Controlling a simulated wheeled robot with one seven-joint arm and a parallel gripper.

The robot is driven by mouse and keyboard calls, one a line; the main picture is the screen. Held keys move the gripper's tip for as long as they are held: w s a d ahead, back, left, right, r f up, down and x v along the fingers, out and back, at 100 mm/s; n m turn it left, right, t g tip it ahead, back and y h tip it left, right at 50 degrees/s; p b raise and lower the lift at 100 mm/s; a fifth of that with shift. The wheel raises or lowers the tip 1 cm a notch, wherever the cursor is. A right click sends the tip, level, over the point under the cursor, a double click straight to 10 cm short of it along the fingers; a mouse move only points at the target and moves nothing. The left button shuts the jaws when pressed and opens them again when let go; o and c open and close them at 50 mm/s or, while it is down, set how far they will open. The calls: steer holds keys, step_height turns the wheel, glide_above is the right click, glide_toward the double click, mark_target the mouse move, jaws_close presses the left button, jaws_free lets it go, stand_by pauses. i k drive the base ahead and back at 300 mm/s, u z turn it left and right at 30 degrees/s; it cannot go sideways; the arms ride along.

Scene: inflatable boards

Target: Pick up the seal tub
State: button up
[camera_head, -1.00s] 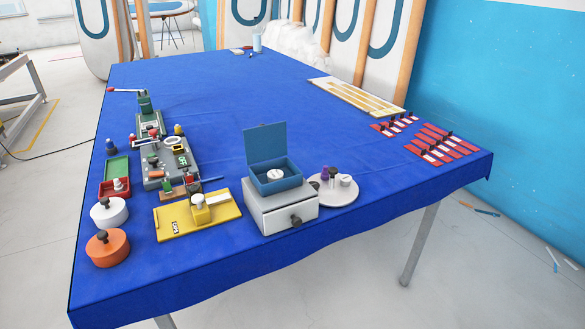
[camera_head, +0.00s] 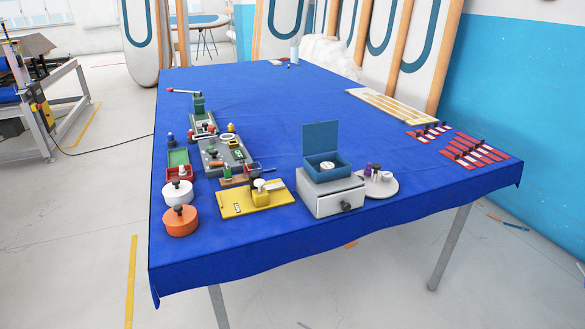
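No label for a seal tub can be read, so I cannot tell which thing it is. A white round tub (camera_head: 177,195) with a dark knob stands at the near left of the table. An orange round tub (camera_head: 180,222) with a dark knob stands just in front of it. A small white round piece (camera_head: 327,165) sits inside an open blue box (camera_head: 325,176), whose lid is up. The blue box rests on a grey drawer unit (camera_head: 334,203). My gripper is not in view.
The blue-covered table (camera_head: 280,120) has a wide clear middle. A yellow board (camera_head: 243,207), a round tray (camera_head: 384,189) with small bottles, a grey-green bench fixture (camera_head: 222,155) and red racks (camera_head: 476,151) stand on it. A workbench (camera_head: 40,100) is at the left.

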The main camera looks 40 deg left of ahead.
mark_target(324, 166)
steer(key=u, duration=1.35)
steer(key=i, duration=1.5)
